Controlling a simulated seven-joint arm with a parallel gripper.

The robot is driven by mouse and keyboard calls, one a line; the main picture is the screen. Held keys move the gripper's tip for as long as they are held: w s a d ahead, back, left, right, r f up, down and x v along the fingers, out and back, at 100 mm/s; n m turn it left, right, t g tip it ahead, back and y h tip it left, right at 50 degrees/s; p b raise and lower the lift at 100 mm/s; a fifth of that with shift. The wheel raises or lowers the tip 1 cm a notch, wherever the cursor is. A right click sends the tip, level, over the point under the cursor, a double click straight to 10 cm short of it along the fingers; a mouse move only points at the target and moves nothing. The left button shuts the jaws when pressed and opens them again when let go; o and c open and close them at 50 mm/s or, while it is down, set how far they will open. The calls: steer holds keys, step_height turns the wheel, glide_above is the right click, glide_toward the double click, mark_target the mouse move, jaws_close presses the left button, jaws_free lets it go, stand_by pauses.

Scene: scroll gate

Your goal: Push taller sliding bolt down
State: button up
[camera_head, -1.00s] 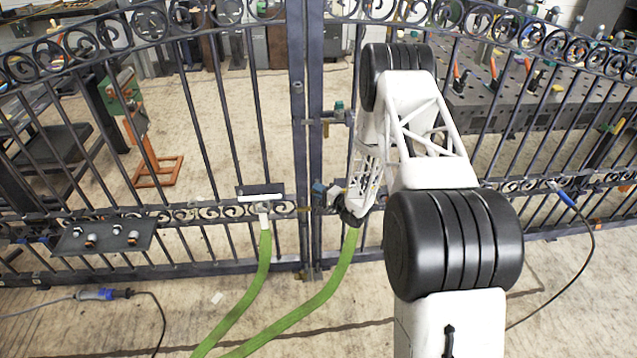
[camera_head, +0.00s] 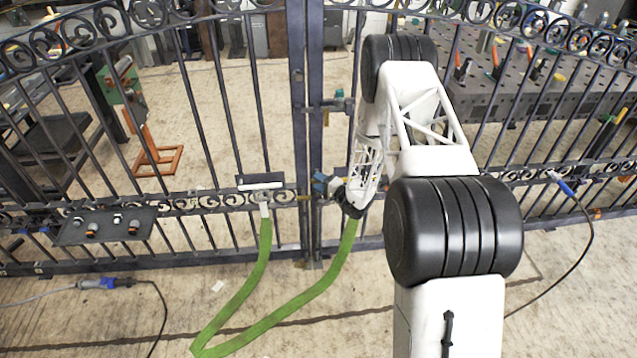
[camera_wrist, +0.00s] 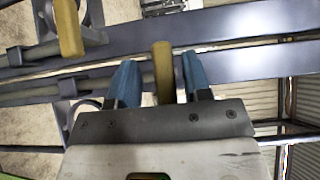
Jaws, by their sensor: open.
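In the wrist view, my gripper (camera_wrist: 160,64) shows two blue fingertips, open and spread apart. A gold bolt handle (camera_wrist: 163,72) stands between them, with a visible gap on each side. A thin rod (camera_wrist: 95,84) runs from this handle to the left. A second gold handle (camera_wrist: 68,28) sits on another rod (camera_wrist: 28,54) at the upper left, outside the fingers. In the head view, my gripper (camera_head: 326,185) is at the gate's middle posts, beside the ornamental band. The bolts there are small and partly hidden; I cannot tell which is taller.
The dark metal gate (camera_head: 299,130) spans the head view. A green strap (camera_head: 262,268) hangs in front of it. A dark plate with knobs (camera_head: 105,227) is at left. A cable with a blue plug (camera_head: 567,188) is at right.

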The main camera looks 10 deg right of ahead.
steer(key=v, duration=0.7)
steer(key=shift+s+d+r, duration=0.1)
steer(key=shift+s+r, duration=0.05)
stand_by(0.5)
steer(key=s+a+r+n+g, duration=0.2)
steer(key=s+a+r+g, duration=0.3)
steer(key=r, duration=0.6)
steer(key=s+a+r+n+g, duration=0.1)
steer(key=s+r+n+g, duration=0.2)
steer(key=s+r, duration=0.6)
steer(key=s+a+r+n+g, duration=0.25)
steer(key=s+r+g, duration=0.2)
steer(key=r, duration=0.85)
steer(key=s+d+r+h, duration=0.3)
steer(key=s+r+h, duration=0.1)
steer(key=s, duration=0.7)
steer(key=s+d+r+n+t+h, duration=0.1)
steer(key=s+d+r+h, duration=0.3)
steer(key=s, duration=0.8)
steer(key=s+d+r+t+h, duration=0.1)
steer(key=s+d+r+h, duration=0.2)
steer(key=s+r+h, duration=0.2)
steer(key=shift+s+d+r, duration=0.25)
steer(key=shift+s+r, duration=1.3)
steer(key=shift+s, duration=1.75)
